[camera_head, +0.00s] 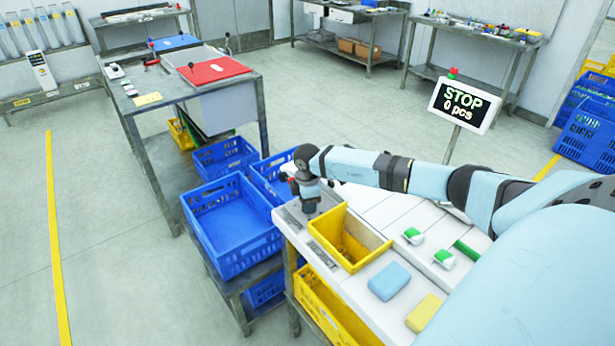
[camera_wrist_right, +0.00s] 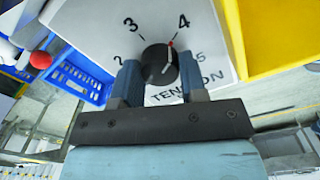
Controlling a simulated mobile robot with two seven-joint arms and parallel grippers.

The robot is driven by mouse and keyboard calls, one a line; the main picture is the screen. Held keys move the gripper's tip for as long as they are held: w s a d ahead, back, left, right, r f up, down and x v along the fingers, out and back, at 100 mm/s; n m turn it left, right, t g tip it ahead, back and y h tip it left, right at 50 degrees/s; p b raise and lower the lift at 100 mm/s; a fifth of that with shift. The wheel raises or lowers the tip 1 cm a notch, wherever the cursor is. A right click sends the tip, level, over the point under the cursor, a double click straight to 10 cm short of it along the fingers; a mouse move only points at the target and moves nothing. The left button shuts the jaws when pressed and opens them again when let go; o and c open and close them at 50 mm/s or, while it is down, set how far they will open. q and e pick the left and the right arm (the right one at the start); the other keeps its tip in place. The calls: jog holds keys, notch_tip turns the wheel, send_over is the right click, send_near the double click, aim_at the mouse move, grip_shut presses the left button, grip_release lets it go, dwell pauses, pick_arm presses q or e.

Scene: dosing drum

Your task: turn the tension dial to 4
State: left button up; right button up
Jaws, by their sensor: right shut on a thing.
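The tension dial (camera_wrist_right: 158,66) is a round black knob on a white plate marked TENSION, with numbers 2, 3, 4 and 5 visible around it. Its red mark points up and slightly right, at or very near the tick by the 4. My right gripper (camera_wrist_right: 160,78) has one blue finger on each side of the knob and is shut on it. In the head view my right gripper (camera_head: 309,206) reaches down at the left corner of the white machine top (camera_head: 378,205); the dial is hidden there. My left gripper is not in view.
A yellow bin (camera_head: 350,240) stands right beside the right gripper. Blue crates (camera_head: 232,225) stand to the left. A sign (camera_head: 464,104) reads STOP, 0 pcs. Blue (camera_head: 389,281) and yellow (camera_head: 424,313) blocks lie on the machine top.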

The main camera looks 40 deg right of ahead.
jog(key=o, duration=0.9)
notch_tip(320, 180, up, 14)
jog(key=shift+f+b, duration=0.1)
jog(key=shift+b, duration=0.35)
